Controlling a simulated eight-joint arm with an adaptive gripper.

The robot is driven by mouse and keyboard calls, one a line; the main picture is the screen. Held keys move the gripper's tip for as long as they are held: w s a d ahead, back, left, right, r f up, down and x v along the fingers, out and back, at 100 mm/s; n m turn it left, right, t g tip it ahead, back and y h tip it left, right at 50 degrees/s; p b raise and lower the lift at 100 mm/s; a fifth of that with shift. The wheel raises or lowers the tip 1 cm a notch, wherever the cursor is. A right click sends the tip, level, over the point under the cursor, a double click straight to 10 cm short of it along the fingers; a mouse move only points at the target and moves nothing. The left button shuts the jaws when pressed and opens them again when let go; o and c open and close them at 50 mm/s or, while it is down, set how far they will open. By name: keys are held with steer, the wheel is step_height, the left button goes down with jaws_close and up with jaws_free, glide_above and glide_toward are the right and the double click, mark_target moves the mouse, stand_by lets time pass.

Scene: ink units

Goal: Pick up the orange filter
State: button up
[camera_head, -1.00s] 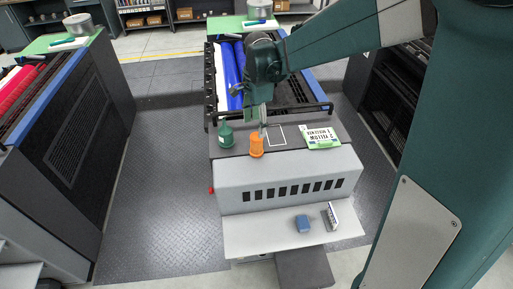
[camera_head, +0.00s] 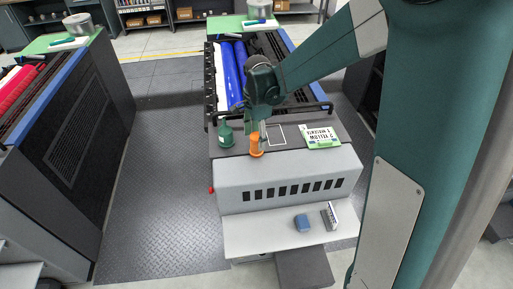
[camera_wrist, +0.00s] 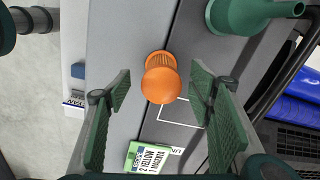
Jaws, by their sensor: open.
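The orange filter (camera_head: 256,149) stands upright on the dark top of the grey machine, near its front edge, in the head view. In the wrist view the orange filter (camera_wrist: 161,77) shows from above, between and ahead of the open fingers. My gripper (camera_head: 259,134) is right over and around the filter's upper part in the head view. My gripper also shows in the wrist view (camera_wrist: 158,105), with its two green pads spread on either side, apart from the filter. Whether a pad touches it cannot be told in the head view.
A white outlined square (camera_head: 277,134) and a green-white label pack (camera_head: 320,137) lie to the right. A blue block (camera_head: 302,223) and a striped piece (camera_head: 329,215) lie on the lower shelf (camera_head: 260,240).

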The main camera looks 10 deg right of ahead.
mark_target(256, 146)
steer(key=shift+f, duration=0.5)
steer(key=shift+f, duration=0.1)
steer(key=shift+w+f, duration=0.2)
steer(key=shift+f, duration=2.3)
steer(key=c, duration=1.1)
